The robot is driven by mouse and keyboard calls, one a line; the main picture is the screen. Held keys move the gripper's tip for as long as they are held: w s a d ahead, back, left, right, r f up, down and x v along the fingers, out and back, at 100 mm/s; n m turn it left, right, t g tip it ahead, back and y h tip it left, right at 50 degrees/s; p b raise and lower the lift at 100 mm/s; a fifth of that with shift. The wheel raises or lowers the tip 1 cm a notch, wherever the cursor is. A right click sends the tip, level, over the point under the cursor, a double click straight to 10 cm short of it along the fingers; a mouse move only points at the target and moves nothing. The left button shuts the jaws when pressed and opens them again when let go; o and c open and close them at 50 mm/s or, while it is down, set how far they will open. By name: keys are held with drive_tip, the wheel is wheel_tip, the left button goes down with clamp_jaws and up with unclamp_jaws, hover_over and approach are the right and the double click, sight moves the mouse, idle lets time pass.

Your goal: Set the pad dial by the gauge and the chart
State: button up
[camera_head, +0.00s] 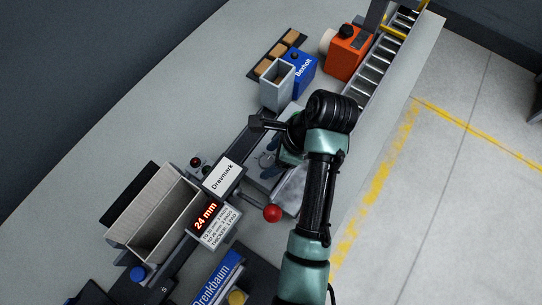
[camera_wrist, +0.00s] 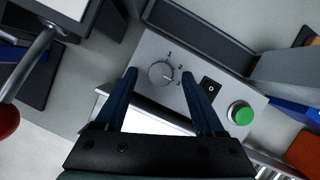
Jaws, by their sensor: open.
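The pad dial (camera_wrist: 160,74) is a round grey knob on a grey panel in the wrist view. Small marks sit above and to its right; its pointer line seems to face right and slightly down, toward the lowest mark. My gripper (camera_wrist: 159,76) is open, its blue fingertips on either side of the dial; I cannot tell whether they touch it. The gauge (camera_head: 205,216) shows a red "24 mm". The chart (camera_head: 217,232) below it lists thicknesses and pads in small print; its last line seems to read "THICKER 3 PAD".
A black rocker switch (camera_wrist: 210,90) and green button (camera_wrist: 241,114) sit right of the dial. A red ball-ended lever (camera_head: 272,213) stands near my arm. A grey bin (camera_head: 277,86), blue Bexholt box (camera_head: 303,73) and orange container (camera_head: 347,52) stand farther back.

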drive_tip(key=shift+f, duration=0.1)
clamp_jaws()
idle(0.3)
drive_tip(key=shift+n+p, duration=0.3)
drive_tip(key=shift+p, duration=0.25)
drive_tip(key=shift+r+p, duration=0.2)
drive_tip(key=shift+p, duration=0.15)
drive_tip(key=n+g+p, duration=0.1)
drive_tip(key=n+p, duration=0.1)
drive_tip(key=shift+w+n, duration=0.15)
drive_tip(key=shift+n, duration=0.15)
drive_tip(key=n+p, duration=0.1)
drive_tip(key=n+g, duration=0.1)
drive_tip(key=n, duration=0.1)
drive_tip(key=n+g+p, duration=0.1)
drive_tip(key=n, duration=0.1)
drive_tip(key=shift+w+a+f+p, duration=0.1)
drive_tip(key=shift+w+f+p, duration=0.05)
drive_tip(key=shift+w+p, duration=0.15)
drive_tip(key=shift+n, duration=0.4)
